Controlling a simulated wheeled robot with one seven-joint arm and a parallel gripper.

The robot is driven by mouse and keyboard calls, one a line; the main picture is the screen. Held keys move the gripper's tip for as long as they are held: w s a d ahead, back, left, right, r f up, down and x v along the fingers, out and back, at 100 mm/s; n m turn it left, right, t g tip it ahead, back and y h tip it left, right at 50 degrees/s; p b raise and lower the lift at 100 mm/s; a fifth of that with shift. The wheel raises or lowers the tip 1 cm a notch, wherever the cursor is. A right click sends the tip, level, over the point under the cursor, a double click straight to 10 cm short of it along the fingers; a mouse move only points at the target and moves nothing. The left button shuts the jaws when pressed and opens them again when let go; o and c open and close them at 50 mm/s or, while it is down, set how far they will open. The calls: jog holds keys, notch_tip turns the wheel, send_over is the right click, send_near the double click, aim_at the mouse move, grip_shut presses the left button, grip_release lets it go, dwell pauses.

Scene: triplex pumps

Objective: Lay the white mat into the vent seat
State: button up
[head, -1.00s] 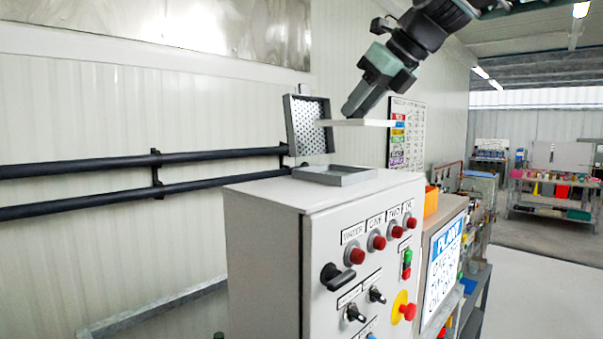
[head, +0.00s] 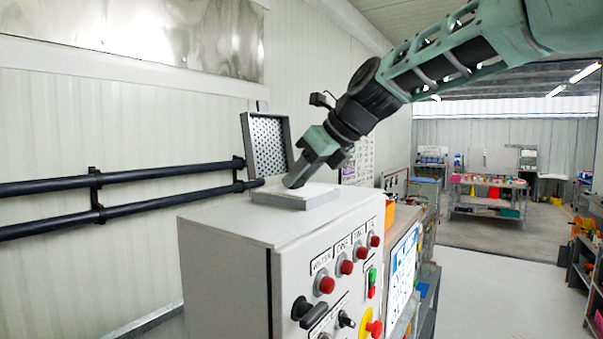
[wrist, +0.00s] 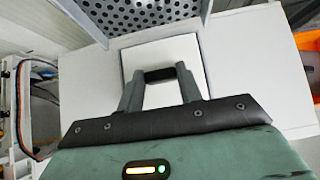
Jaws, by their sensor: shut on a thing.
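The white mat (head: 318,190) lies flat at the shallow grey vent seat (head: 300,203) on top of the cabinet. It appears level with or just inside the seat's rim; I cannot tell whether it touches the bottom. My gripper (head: 292,184) points down at a slant and is shut on the mat. In the wrist view the mat (wrist: 196,50) spreads out beyond my fingers (wrist: 159,73), with a dark piece between them. The perforated vent lid (head: 268,148) stands open behind the seat, and it also shows in the wrist view (wrist: 150,15).
The white control cabinet (head: 225,222) has red buttons and switches on its front. Dark pipes (head: 130,177) run along the wall at left. An orange bin (wrist: 308,50) is to the right. The cabinet top in front of the seat is clear.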

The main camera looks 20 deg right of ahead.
jog(key=shift+f, duration=0.35)
jog(key=shift+f, duration=0.15)
jog(key=o, duration=1)
jog(key=shift+c, duration=0.2)
jog(key=b+v, duration=0.3)
jog(key=v, duration=0.9)
jog(key=shift+d, duration=0.1)
